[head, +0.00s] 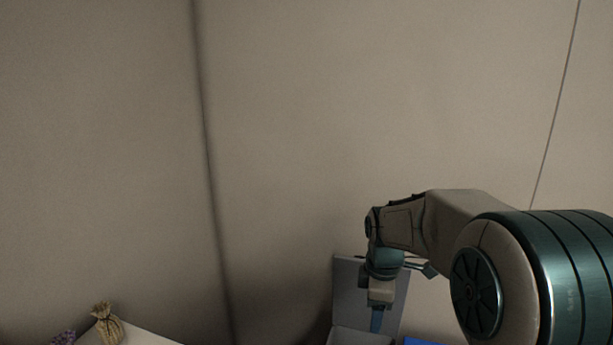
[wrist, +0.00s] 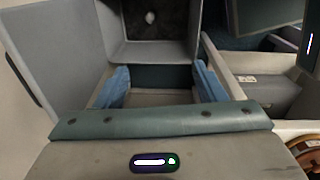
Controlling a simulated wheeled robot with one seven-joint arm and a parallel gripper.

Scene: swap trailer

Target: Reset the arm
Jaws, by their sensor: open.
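My arm reaches in from the right in the head view and bends down at the wrist. My gripper (head: 376,318) points down in front of a grey open box (head: 350,336) with its lid (head: 345,275) raised behind. Only part of the gripper shows there. In the wrist view the two blue fingers of my gripper (wrist: 162,84) stand wide apart with nothing between them. Beyond them is the grey inside of the box (wrist: 152,53), with a small pale object (wrist: 150,17) at its bottom. The raised lid (wrist: 50,55) fills the left side.
A small tan sack (head: 107,325) and purple flowers (head: 63,338) are on a pale surface at the lower left. A blue item (head: 425,341) shows at the bottom edge. A round brown object (wrist: 307,152) is at the wrist view's lower right. The wall above is bare.

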